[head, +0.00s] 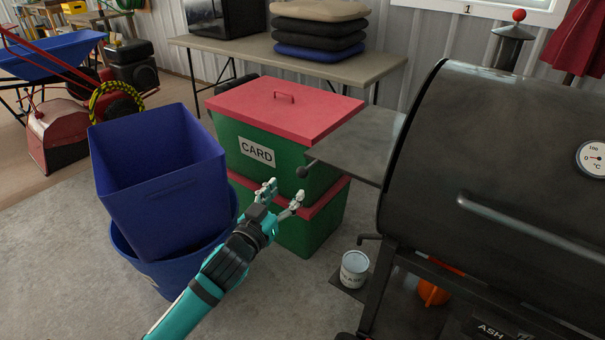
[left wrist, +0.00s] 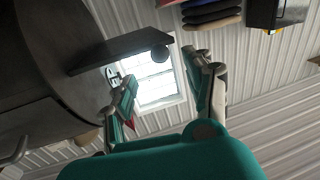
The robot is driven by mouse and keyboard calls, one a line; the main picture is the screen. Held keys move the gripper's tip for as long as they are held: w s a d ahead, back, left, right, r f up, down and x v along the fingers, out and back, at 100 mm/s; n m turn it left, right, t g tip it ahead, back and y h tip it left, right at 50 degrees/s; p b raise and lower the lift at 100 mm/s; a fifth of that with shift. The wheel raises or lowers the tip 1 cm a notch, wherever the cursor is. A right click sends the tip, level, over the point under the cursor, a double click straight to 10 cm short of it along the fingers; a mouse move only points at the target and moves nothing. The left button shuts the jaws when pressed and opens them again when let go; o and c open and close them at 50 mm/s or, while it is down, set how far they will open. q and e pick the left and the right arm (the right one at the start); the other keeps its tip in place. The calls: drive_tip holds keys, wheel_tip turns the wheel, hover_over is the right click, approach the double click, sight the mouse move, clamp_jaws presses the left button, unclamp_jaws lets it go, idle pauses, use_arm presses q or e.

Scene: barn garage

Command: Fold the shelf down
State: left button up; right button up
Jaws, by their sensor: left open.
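The grey side shelf (head: 358,146) sticks out flat from the left side of the black barrel grill (head: 480,190). A dark round knob (head: 302,171) is at the shelf's front left corner. My left gripper (head: 283,190) is open and empty, just below and left of the knob, with its fingers pointing toward it. In the left wrist view the shelf (left wrist: 110,54) is seen from below, and its knob (left wrist: 160,53) appears between the two open fingertips, with no clear contact. My right gripper is not in view.
Green bins with red lids (head: 290,108) stand just behind my left gripper and reach under the shelf. Blue tubs (head: 160,170) stand to the left. A table (head: 370,70) with cushions is at the back.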

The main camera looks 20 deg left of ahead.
sight(300, 176)
use_arm(q)
drive_tip(key=w, duration=0.3)
drive_tip(key=w+d, duration=0.1)
drive_tip(key=w, duration=0.2)
drive_tip(key=w+b, duration=0.1)
drive_tip(key=w, duration=0.2)
drive_tip(key=shift+w+d, duration=0.25)
drive_tip(key=shift+w, duration=0.05)
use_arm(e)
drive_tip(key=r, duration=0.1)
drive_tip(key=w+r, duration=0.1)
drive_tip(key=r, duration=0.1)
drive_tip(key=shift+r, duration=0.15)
use_arm(q)
drive_tip(key=shift+c, duration=0.2)
clamp_jaws()
